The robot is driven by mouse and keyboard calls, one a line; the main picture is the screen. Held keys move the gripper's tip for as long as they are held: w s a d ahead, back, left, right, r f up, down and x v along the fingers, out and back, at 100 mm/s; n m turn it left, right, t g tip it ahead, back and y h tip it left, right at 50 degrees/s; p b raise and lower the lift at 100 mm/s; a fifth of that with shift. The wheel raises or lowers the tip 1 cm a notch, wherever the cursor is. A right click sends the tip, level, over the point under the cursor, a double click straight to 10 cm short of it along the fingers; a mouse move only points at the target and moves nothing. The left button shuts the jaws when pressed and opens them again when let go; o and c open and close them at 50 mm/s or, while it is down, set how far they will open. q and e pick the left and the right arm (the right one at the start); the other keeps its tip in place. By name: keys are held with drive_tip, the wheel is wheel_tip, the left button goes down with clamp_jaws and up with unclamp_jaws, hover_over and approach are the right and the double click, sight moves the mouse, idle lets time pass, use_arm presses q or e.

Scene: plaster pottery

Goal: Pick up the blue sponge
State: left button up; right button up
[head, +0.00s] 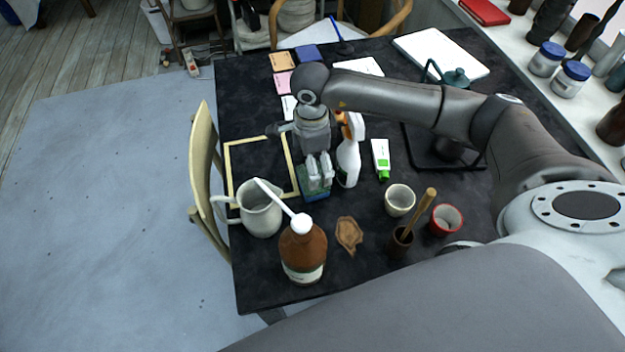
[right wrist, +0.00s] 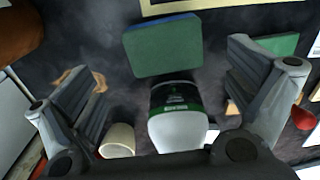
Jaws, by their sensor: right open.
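A sponge (head: 315,195) with blue and green layers lies on the dark table, directly under my right gripper in the head view. In the right wrist view the sponge (right wrist: 162,48) shows a wide green face and a blue strip along its upper edge. My right gripper (head: 319,178) points down over it with its fingers spread. In the right wrist view the gripper (right wrist: 180,90) is open and empty. The fingers partly hide the sponge in the head view; whether they touch it is unclear. My left gripper is in neither view.
A white spray bottle (head: 348,165) stands close beside the sponge; it also shows in the right wrist view (right wrist: 178,128). A white pitcher (head: 260,210), brown bottle (head: 304,250) and pale cup (head: 399,200) stand nearby. A yellow frame (head: 231,160) lies left. A blue square (head: 308,53) lies farther back.

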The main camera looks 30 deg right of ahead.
sight(302, 174)
drive_tip(key=f, duration=0.2)
drive_tip(key=f+p, duration=0.1)
drive_tip(key=f, duration=0.3)
drive_tip(key=shift+w+f+p, duration=0.25)
drive_tip(key=shift+f+p, duration=0.1)
drive_tip(key=c, duration=0.5)
drive_tip(key=shift+c, duration=0.2)
